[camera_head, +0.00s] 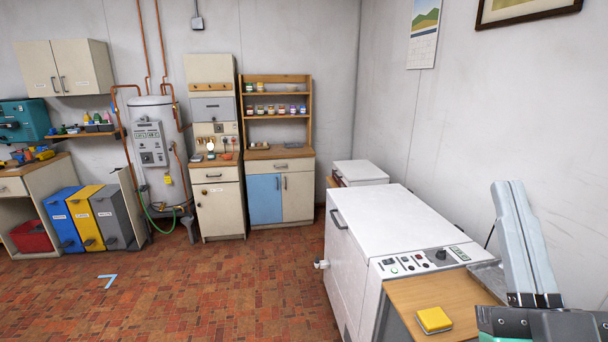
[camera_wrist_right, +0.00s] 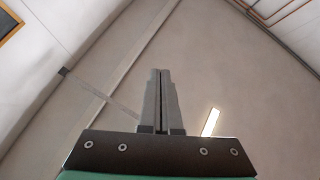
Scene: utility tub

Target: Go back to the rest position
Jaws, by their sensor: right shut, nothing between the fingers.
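My right gripper (camera_head: 512,184) stands at the right of the head view, its grey fingers pointing up above the wooden worktop beside the white machine. In the right wrist view its fingers (camera_wrist_right: 161,72) are shut together with nothing between them, and they point at the ceiling and upper walls. My left gripper is in neither view.
A white utility tub (camera_head: 350,260) with a control panel stands at the right, close to my right gripper. A yellow sponge (camera_head: 434,319) lies on the wooden worktop (camera_head: 412,295). Cabinets, a water heater (camera_head: 155,150) and coloured bins (camera_head: 83,217) line the back left. The tiled floor (camera_head: 190,290) is open.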

